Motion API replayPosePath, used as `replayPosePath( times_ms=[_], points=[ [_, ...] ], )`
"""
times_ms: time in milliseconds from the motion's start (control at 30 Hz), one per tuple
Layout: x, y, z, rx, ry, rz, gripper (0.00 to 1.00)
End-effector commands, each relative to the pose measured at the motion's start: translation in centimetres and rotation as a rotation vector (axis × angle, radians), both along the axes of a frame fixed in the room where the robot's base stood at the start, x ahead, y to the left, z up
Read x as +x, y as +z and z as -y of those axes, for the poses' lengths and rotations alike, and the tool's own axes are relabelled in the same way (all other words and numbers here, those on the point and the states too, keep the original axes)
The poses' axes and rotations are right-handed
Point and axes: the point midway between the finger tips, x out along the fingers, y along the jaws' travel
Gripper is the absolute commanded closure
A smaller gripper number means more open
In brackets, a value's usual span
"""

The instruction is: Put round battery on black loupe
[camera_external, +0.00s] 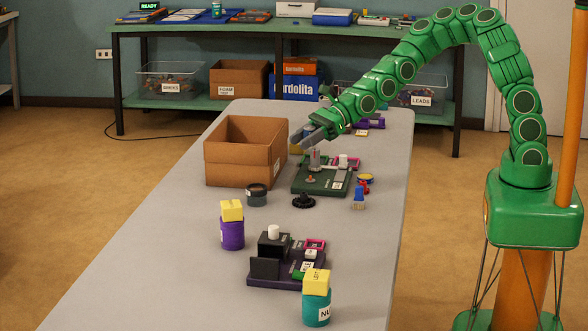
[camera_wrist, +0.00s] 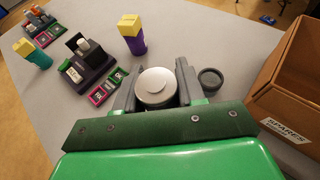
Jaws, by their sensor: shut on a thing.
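My gripper (camera_external: 297,140) is shut on the round battery (camera_wrist: 154,82), whose silver disc top shows between the two fingers in the wrist view. In the external view my gripper is above the table, beside the cardboard box's right side and above the back-left of a green board. A small black flared piece (camera_external: 303,201), which looks like the black loupe, sits on the table in front of the green board, apart from my gripper. In the wrist view a dark shape behind the battery is mostly hidden, and I cannot tell what it is.
An open cardboard box (camera_external: 242,165) stands left of my gripper. A dark round pot (camera_external: 256,194) is in front of it. The green board (camera_external: 321,181) carries small parts. A purple bottle (camera_external: 232,234), a dark station (camera_external: 275,268) and a teal bottle (camera_external: 316,309) stand nearer. The table's left front is clear.

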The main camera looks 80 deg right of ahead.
Motion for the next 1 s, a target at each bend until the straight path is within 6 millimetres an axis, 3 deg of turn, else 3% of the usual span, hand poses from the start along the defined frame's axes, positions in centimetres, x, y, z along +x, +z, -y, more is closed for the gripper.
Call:
replayPosePath(
  times_ms=[267, 1000],
  points=[
    [1.1, 0.6, 1.7, 0.007, -0.056, -0.015, 0.95],
    [7.2, -2.1, 1.0, 0.007, -0.06, -0.015, 0.95]
  ],
)
